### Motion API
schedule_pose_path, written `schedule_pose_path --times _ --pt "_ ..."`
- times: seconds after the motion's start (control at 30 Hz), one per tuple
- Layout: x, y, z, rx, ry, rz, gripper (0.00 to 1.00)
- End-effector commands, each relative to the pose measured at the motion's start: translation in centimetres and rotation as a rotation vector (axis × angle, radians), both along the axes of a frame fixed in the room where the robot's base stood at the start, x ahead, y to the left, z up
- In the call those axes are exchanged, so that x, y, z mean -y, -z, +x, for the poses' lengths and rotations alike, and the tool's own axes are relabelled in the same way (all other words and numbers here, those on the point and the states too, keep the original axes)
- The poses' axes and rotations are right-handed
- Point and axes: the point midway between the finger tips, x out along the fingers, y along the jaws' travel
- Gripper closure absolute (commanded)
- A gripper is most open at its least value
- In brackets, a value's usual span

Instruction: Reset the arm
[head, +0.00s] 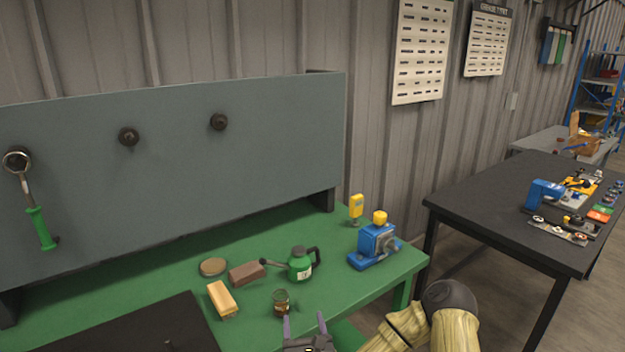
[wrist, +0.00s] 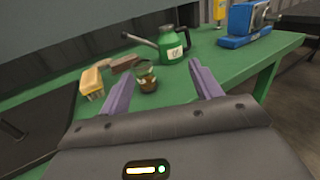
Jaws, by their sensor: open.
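My gripper (head: 304,330) is at the bottom of the head view, near the front edge of the green bench (head: 150,275). In the wrist view my gripper (wrist: 158,90) shows two purple fingers spread wide with nothing between them. A small glass jar (head: 282,303) with brownish contents stands on the bench beyond the fingers; it also shows in the wrist view (wrist: 146,79). My arm comes in from the lower right of the head view.
Near the jar are a green oil can (head: 300,264), a wooden brush (head: 222,299), a brown block (head: 246,274) and a round disc (head: 212,266). A blue device (head: 374,245) stands at the bench's right end. A wrench (head: 36,205) hangs on the grey panel (head: 180,150). A dark table (head: 540,195) stands right.

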Motion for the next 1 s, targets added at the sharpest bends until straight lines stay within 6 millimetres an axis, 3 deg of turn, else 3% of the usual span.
schedule_pose_path --times 0.27,0.57,0.77,1.0 --pt "-0.8 0.0 -0.1 -0.003 -0.061 -0.118 0.36" --pt "-2.4 0.5 -0.6 -0.004 -0.201 -0.393 0.36" --pt "-2.9 1.1 -1.2 0.001 -0.334 -0.682 0.36" --pt "-1.5 2.1 -2.8 0.016 -0.581 -1.231 0.36"
